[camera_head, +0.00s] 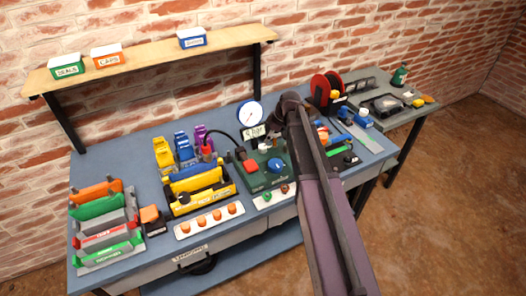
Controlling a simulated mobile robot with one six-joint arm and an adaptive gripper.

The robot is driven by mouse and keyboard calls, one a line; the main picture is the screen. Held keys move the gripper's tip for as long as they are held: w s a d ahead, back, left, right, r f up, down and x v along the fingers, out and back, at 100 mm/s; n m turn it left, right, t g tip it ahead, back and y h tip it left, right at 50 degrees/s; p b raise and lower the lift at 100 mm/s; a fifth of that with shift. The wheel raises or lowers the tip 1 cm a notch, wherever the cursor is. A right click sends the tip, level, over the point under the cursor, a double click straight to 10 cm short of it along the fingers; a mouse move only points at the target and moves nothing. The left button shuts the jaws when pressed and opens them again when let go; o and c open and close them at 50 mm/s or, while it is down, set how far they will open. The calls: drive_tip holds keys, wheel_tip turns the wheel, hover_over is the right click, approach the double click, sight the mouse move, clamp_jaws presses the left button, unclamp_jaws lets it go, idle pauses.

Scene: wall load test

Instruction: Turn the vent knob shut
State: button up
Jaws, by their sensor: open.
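A dark green panel box (262,180) stands on the bench right of centre. It has a red button or knob (250,166) on its left and a blue knob (276,165) on its right. Their labels are too small to read, so I cannot tell which is the vent knob. A round white gauge (249,114) stands behind the box, with a small display plate below it. My arm comes in from the lower right, and my gripper (264,146) is small and partly hidden below the wrist, above the back of the box. It looks empty; its fingertips are hard to make out.
A black hose curves left of the gauge to a red-topped fitting (206,150). Yellow trays (198,188) and coloured racks fill the left. A white strip with orange knobs (209,220) lies in front. A red reel (326,88) stands right, behind my arm.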

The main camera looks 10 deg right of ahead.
sight(263, 146)
drive_tip(key=shift+b+x, duration=3.3)
drive_tip(key=shift+x, duration=0.6)
drive_tip(key=c, duration=1.2)
